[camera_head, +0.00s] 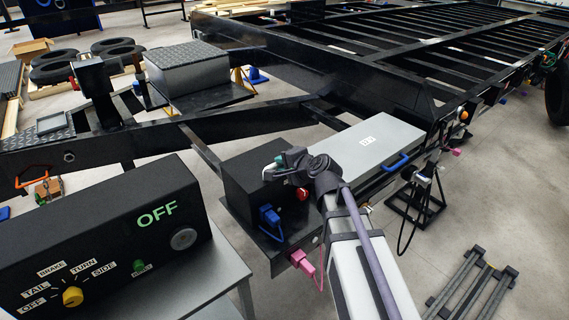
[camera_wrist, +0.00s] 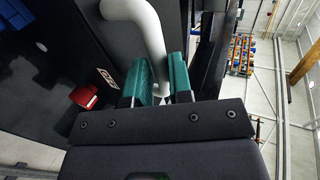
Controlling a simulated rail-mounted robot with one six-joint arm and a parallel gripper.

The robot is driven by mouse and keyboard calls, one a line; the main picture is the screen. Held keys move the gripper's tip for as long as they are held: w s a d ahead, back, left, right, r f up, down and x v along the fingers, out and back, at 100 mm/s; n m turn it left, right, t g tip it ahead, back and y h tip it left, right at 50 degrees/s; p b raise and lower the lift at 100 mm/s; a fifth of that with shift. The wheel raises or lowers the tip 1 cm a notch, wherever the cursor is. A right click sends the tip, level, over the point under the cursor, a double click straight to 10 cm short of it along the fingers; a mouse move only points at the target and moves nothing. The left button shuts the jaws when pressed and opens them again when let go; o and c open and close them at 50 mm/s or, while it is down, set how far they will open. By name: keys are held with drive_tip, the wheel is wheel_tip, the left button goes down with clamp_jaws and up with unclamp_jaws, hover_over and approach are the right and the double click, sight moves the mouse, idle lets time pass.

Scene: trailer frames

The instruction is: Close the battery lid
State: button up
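A black box (camera_head: 246,185) with a red knob (camera_head: 302,194) stands on the trailer's front frame. I take it as the battery box; I cannot tell how far its lid stands open. My gripper, dark with teal fingers (camera_wrist: 163,82), is at the box's upper right side in the head view (camera_head: 277,162). In the wrist view a white curved handle (camera_wrist: 146,25) runs down between the fingers, which lie close on both sides of it. The red knob (camera_wrist: 84,96) and a small label (camera_wrist: 107,78) show on a dark surface to the left. My wrist hides part of the box.
A grey-lidded box (camera_head: 375,138) with a blue handle (camera_head: 396,163) sits right behind my arm. A black control panel reading OFF (camera_head: 157,215) fills the lower left. Blue (camera_head: 270,216) and pink (camera_head: 302,263) connectors are at the box's front.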

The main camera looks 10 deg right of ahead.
drive_tip(key=o, duration=0.4)
drive_tip(key=shift+c, duration=0.2)
drive_tip(key=p+v, duration=0.3)
drive_tip(key=v, duration=0.4)
drive_tip(key=shift+s, duration=0.2)
drive_tip(key=shift+d+r, duration=0.1)
drive_tip(key=shift+d, duration=0.05)
drive_tip(key=s+f+n+g+h+p, duration=0.2)
drive_tip(key=s+n+g+h+p, duration=0.1)
drive_tip(key=s+n+g, duration=0.2)
drive_tip(key=s+d+f+n+g+h+p, duration=0.1)
drive_tip(key=s+f+n+g+h+p, duration=0.1)
drive_tip(key=s+n+g, duration=0.4)
drive_tip(key=s+n+h+p, duration=0.1)
drive_tip(key=s, duration=0.2)
drive_tip(key=shift+s+n, duration=0.15)
drive_tip(key=shift+n, duration=0.15)
